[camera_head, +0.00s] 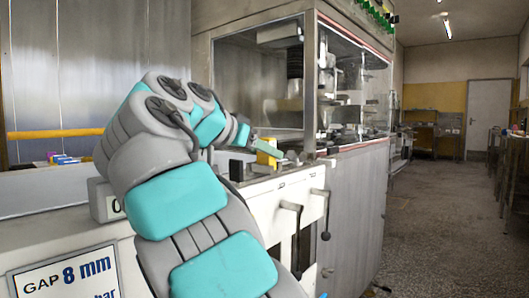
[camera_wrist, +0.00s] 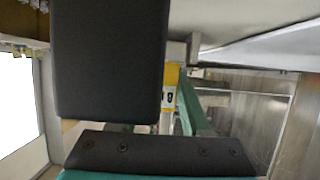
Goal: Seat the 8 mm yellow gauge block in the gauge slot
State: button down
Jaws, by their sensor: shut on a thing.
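The yellow gauge block (camera_head: 267,153) is at the end of my arm in the head view, above the white machine's top near its right end. In the wrist view the yellow block (camera_wrist: 170,88) shows a dark "8" mark and sticks out beside the large dark finger. My gripper (camera_head: 256,143) is shut on it. In the wrist view the dark fingers of my gripper (camera_wrist: 140,128) hide much of the block. The gauge slot cannot be made out in either view, so I cannot tell how the block stands to it.
A sign (camera_head: 68,276) reads "GAP 8 mm". A small dark block (camera_head: 236,170) stands left of the yellow block. Black-knobbed levers (camera_head: 325,215) hang on the machine's front. A glass-fronted cabinet (camera_head: 300,80) rises behind. The floor (camera_head: 440,200) at right is clear.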

jog(key=shift+f, duration=0.35)
jog(key=shift+r, duration=0.1)
jog(key=shift+r+p, duration=1.1)
jog(key=shift+r, duration=0.25)
jog(key=shift+f+b, duration=1.4)
jog(key=shift+f, duration=0.05)
dwell(1.2)
jog(key=shift+c, duration=1.4)
grip_release()
